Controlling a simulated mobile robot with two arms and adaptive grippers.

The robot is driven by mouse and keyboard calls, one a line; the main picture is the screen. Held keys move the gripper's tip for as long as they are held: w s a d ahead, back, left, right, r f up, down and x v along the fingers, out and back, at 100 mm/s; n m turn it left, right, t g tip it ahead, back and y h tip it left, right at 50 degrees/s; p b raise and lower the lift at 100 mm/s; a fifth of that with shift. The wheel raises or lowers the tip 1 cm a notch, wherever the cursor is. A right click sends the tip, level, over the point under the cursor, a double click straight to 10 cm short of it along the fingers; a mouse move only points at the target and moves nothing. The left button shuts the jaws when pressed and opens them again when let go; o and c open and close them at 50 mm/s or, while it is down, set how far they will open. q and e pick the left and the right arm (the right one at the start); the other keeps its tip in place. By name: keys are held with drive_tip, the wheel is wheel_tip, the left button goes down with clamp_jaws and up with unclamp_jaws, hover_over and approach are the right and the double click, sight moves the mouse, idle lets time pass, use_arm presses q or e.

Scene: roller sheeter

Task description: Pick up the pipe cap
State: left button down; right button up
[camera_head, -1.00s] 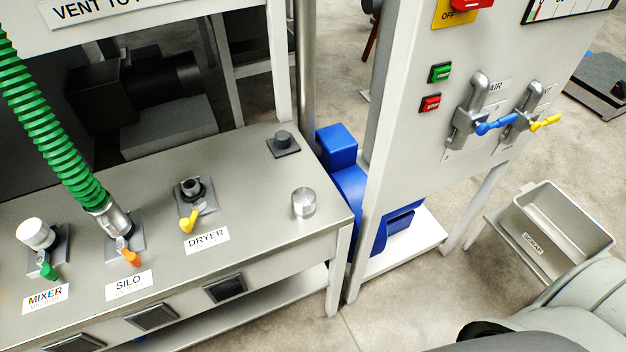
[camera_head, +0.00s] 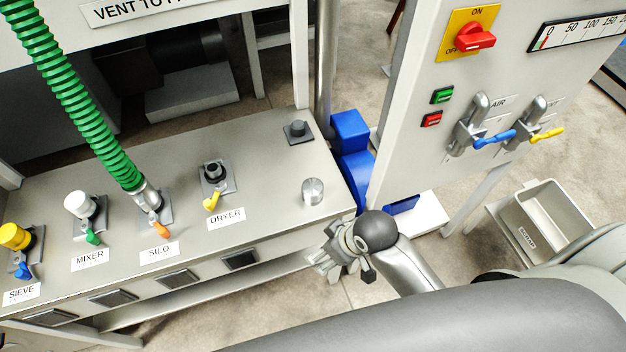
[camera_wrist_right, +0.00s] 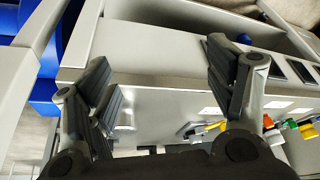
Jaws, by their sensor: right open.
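The pipe cap is most likely the short silver cylinder (camera_head: 313,192) standing on the grey bench top (camera_head: 265,215) near its right end. A shiny silver shape, probably this cap (camera_wrist_right: 125,112), shows beside the left-hand finger in the right wrist view. My right gripper (camera_head: 330,258) is just off the bench's front right corner, in front of the cap and apart from it. In the right wrist view the fingers of this gripper (camera_wrist_right: 160,68) are spread wide with nothing between their tips. My left gripper is not in view.
A green hose (camera_head: 75,90) runs to the silo port. A control panel (camera_head: 420,155) with valves stands right of the bench. A scrap bin (camera_head: 520,235) stands farther right.

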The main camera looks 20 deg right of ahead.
drive_tip(key=w+a+r+n+y, duration=0.1)
drive_tip(key=w+a+r+n, duration=0.3)
drive_tip(key=a+r+n, duration=0.15)
drive_tip(key=n+g+h, duration=0.2)
drive_tip(key=n+g, duration=0.1)
drive_tip(key=n, duration=0.4)
approach(314, 186)
drive_tip(key=shift+s+a+f+p, duration=0.1)
drive_tip(key=shift+s+f+p, duration=0.15)
drive_tip(key=shift+f+p, duration=0.2)
drive_tip(key=f+b, duration=0.1)
drive_tip(key=b, duration=0.1)
drive_tip(key=f+b, duration=0.4)
drive_tip(key=shift+a+f, duration=0.2)
drive_tip(key=shift+a, duration=0.15)
drive_tip(key=f+b, duration=0.1)
drive_tip(key=b, duration=0.1)
drive_tip(key=f+b, duration=0.4)
drive_tip(key=b, duration=0.1)
drive_tip(key=shift+w+a+f, duration=0.1)
drive_tip(key=shift+w+a, duration=0.2)
drive_tip(key=shift+w, duration=0.1)
drive_tip(key=c, duration=1.2)
